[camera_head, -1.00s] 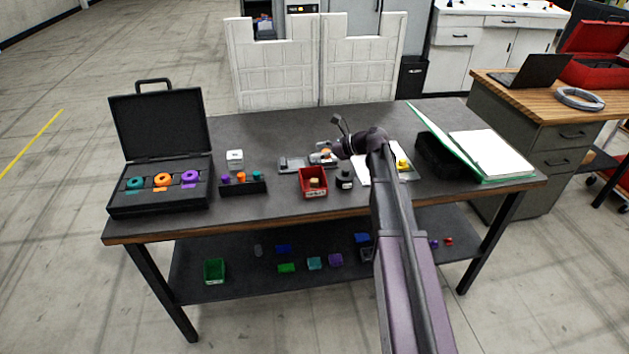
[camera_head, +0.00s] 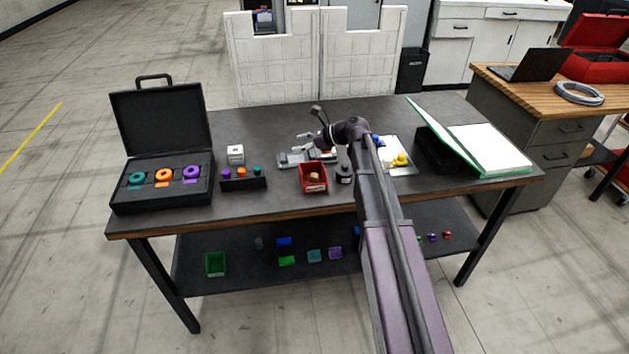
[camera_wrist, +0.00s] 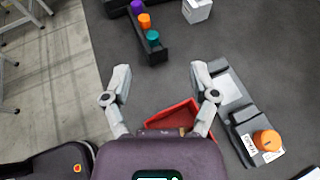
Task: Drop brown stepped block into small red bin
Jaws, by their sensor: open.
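The small red bin (camera_head: 304,185) stands near the table's front edge. A brown block (camera_head: 314,177) lies inside it; its stepped shape is too small to make out. My gripper (camera_head: 303,141) is open and empty, above the table behind the bin in the head view. In the wrist view the open fingers (camera_wrist: 161,82) are spread with nothing between them. The red bin (camera_wrist: 163,117) shows below them, partly hidden by my wrist. A little of the brown block (camera_wrist: 184,131) shows inside it.
A grey fixture (camera_head: 290,159) with an orange knob (camera_wrist: 267,140) lies beside the bin. A dark bottle (camera_head: 344,174) stands right of the bin. A black peg rack (camera_head: 243,183), white cube (camera_head: 236,154) and open black case (camera_head: 160,190) are to the left. Table between is clear.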

